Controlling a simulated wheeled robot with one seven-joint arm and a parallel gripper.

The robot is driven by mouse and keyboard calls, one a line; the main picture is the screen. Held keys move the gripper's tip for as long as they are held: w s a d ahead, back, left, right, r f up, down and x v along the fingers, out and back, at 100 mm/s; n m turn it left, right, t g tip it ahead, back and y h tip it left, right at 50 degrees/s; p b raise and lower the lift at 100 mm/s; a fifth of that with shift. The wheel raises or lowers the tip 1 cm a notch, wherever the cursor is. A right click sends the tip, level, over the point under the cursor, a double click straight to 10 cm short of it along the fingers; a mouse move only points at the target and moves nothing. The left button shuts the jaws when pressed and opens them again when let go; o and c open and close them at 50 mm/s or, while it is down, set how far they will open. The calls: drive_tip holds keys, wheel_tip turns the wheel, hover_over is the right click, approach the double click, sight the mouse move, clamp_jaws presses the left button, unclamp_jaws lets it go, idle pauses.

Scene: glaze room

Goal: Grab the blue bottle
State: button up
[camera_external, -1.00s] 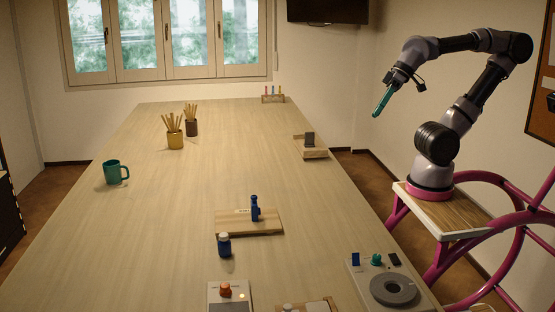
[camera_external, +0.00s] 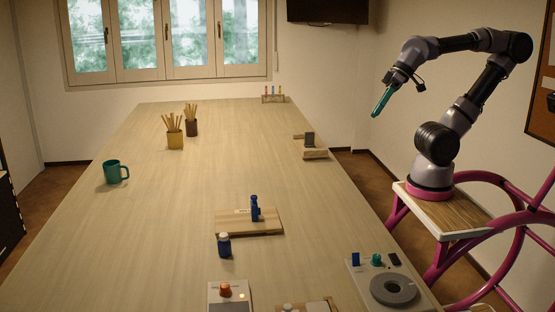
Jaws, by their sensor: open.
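A small blue bottle (camera_external: 224,246) with a pale cap stands upright on the table, just in front of a wooden board. Another dark blue object (camera_external: 255,209) stands upright on that wooden board (camera_external: 236,229); its exact shape is too small to tell. My gripper (camera_external: 381,102), with teal fingers, is raised in the air to the right of the table's right edge. It is open and empty, well apart from the bottle. The gap between its fingers is hard to see from this side.
A teal mug (camera_external: 115,172) stands at the left. Two stick-filled cups, yellow (camera_external: 175,140) and dark (camera_external: 191,128), stand further back. The table's middle (camera_external: 190,190) is clear.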

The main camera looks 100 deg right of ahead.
sight(224, 245)
drive_tip(key=w+a+f+n+t+h, duration=0.1)
drive_tip(key=w+f, duration=0.3)
drive_tip(key=w, duration=1)
drive_tip(key=w+a+f+n+t, duration=0.1)
drive_tip(key=w+f+t, duration=0.15)
drive_tip(key=w, duration=1.15)
drive_tip(key=w+a+f+n+t, duration=0.1)
drive_tip(key=w+a+f, duration=0.2)
drive_tip(key=w+f, duration=0.2)
drive_tip(key=w+a+f+n+t+y, duration=0.1)
drive_tip(key=w+f, duration=0.4)
drive_tip(key=f, duration=0.7)
drive_tip(key=w+a+f+n+t, duration=0.1)
drive_tip(key=w+a+f, duration=0.3)
drive_tip(key=f, duration=0.4)
drive_tip(key=shift+w+a+f+n+y, duration=0.3)
drive_tip(key=shift+w+n, duration=0.2)
drive_tip(key=shift+n, duration=0.1)
drive_tip(key=x, duration=0.4)
drive_tip(key=shift+w+a+f, duration=0.15)
drive_tip(key=shift+w, duration=0.15)
drive_tip(key=shift+x, duration=2.95)
drive_tip(key=shift+a, duration=0.1)
clamp_jaws()
